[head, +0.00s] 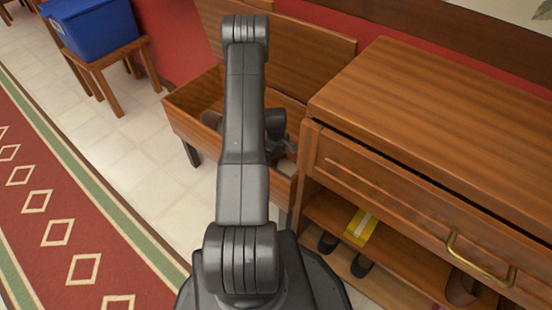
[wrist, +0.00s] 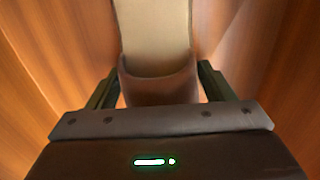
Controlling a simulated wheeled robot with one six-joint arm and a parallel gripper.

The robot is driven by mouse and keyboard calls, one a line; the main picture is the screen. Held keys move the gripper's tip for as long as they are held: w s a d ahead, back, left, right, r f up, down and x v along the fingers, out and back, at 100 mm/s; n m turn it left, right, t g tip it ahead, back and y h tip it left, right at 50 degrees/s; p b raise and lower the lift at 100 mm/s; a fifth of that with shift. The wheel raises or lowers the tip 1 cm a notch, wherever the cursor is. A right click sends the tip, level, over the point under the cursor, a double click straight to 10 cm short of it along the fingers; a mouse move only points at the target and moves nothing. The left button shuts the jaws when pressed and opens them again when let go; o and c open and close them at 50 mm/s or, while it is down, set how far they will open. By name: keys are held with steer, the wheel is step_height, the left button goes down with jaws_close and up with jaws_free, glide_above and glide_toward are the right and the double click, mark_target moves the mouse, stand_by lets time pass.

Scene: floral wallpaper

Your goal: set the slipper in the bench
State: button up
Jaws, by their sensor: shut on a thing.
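The wooden bench (head: 198,138) stands open beside the cabinet, its lid (head: 305,50) raised against the red wall. My gripper (head: 283,143) is down at the right part of the bench's box, mostly hidden behind my arm. In the wrist view my gripper (wrist: 158,88) is shut on the slipper (wrist: 157,50), with a finger on each side of its brown heel end. Its beige insole faces the camera and its far end runs out of the picture. Wooden walls surround it closely. Whether its sole touches the bench's floor I cannot tell.
A wooden cabinet (head: 440,135) stands right of the bench. A blue bin (head: 92,28) sits on a small wooden stool (head: 105,75) at the back left. A red patterned rug (head: 60,215) lies on the tiles.

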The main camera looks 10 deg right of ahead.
steer(key=shift+f, duration=0.15)
steer(key=o, duration=1.1)
steer(key=shift+c, duration=0.2)
step_height(320, 180, up, 12)
steer(key=p, duration=0.3)
steer(key=shift+r, duration=0.2)
